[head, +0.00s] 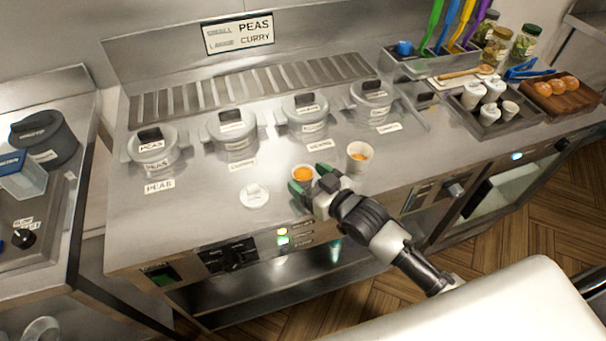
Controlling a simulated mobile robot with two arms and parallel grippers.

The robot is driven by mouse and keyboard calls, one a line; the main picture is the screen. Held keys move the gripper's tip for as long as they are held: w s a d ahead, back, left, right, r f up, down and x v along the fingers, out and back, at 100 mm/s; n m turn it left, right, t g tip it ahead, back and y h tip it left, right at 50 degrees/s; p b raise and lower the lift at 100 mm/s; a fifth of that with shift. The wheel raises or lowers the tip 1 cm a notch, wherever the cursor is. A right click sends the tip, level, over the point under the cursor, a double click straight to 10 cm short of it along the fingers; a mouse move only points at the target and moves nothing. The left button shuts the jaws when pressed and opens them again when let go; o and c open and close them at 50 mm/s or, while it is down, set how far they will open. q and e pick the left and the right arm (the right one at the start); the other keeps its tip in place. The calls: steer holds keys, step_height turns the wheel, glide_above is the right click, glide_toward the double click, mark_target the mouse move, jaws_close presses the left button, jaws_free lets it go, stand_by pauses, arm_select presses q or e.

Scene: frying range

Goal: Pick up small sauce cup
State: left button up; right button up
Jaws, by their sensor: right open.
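A small sauce cup (302,174) with orange contents stands on the steel counter near its front edge. My right gripper (309,180) is open, with its green-tipped fingers on either side of this cup; I cannot tell whether they touch it. A larger white cup (359,158), also with orange contents, stands just to the right of the gripper. A white round lid (255,196) lies on the counter to the left. My left gripper is not in view.
Several lidded grey pots (152,146) with labels stand in a row behind the cups. The front counter left of the lid is clear.

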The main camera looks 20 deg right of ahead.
steer(key=shift+x, duration=1.05)
steer(key=shift+w+a, duration=0.1)
steer(key=shift+w, duration=0.05)
steer(key=c, duration=0.8)
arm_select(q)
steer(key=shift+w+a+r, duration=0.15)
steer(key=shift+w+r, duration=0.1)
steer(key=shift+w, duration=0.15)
arm_select(e)
steer(key=shift+r, duration=0.5)
steer(key=shift+s+r, duration=0.2)
steer(key=shift+s, duration=0.05)
arm_select(q)
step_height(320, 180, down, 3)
steer(key=b, duration=0.3)
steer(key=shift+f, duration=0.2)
arm_select(e)
steer(key=f+v, duration=0.2)
steer(key=v, duration=1.5)
steer(key=shift+s+d+f, duration=0.25)
steer(key=shift+s+d, duration=0.1)
